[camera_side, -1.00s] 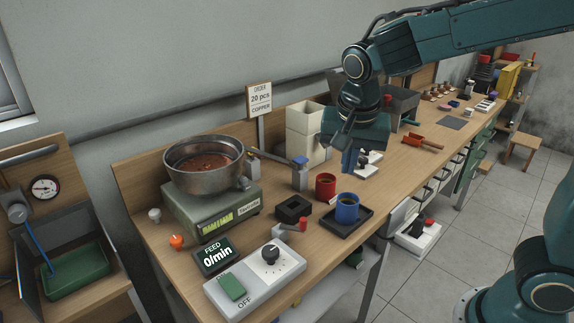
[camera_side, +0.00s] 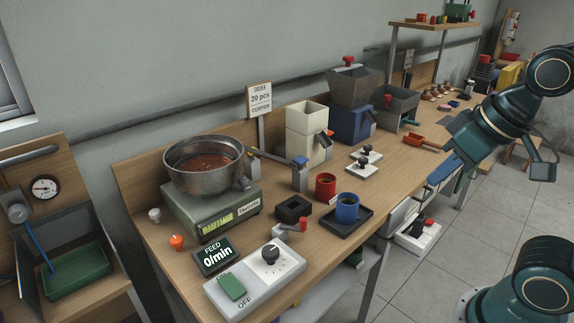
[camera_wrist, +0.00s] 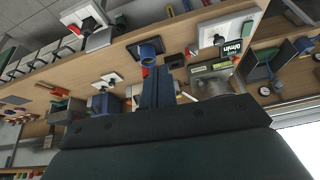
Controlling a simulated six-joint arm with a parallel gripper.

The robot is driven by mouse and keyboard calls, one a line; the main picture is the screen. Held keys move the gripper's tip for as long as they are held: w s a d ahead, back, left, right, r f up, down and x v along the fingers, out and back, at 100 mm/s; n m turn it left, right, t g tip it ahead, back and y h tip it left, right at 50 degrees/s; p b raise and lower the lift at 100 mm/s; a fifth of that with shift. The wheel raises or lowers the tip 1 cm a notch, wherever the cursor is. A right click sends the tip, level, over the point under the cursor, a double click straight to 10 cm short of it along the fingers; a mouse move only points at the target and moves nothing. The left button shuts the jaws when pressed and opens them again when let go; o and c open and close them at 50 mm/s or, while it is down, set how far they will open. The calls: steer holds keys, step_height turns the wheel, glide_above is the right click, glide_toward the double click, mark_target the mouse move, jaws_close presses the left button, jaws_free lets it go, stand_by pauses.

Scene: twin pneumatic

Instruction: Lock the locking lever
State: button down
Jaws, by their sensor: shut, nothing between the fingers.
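I cannot tell for certain which part is the locking lever. One candidate is a small red-tipped lever (camera_side: 294,227) beside the white control box on the bench. Another is a red and black handle (camera_side: 424,222) on a white plate (camera_side: 414,239) below the bench front. My gripper (camera_side: 436,178) is in front of the bench's right part, in the air, with its fingers pointing down and left. In the wrist view its blue fingers (camera_wrist: 157,80) are together, with nothing held. It is apart from both candidates.
The control box (camera_side: 255,283) reads OFF and the feed display (camera_side: 214,256) reads 0/min. A steel bowl (camera_side: 204,164) sits on a green feeder. A red cup (camera_side: 326,186) and a blue cup (camera_side: 347,207) stand mid-bench. Orange-handled scoop (camera_side: 424,141) lies behind my gripper.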

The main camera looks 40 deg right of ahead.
steer(key=shift+s+f+n, duration=0.15)
steer(key=shift+s+n, duration=0.25)
steer(key=shift+s, duration=0.25)
steer(key=c, duration=1.4)
jaws_free()
steer(key=shift+w, duration=0.2)
steer(key=n+g, duration=0.2)
steer(key=g, duration=0.3)
glide_above(303, 219)
step_height(303, 219, down, 6)
steer(key=shift+f, duration=6.75)
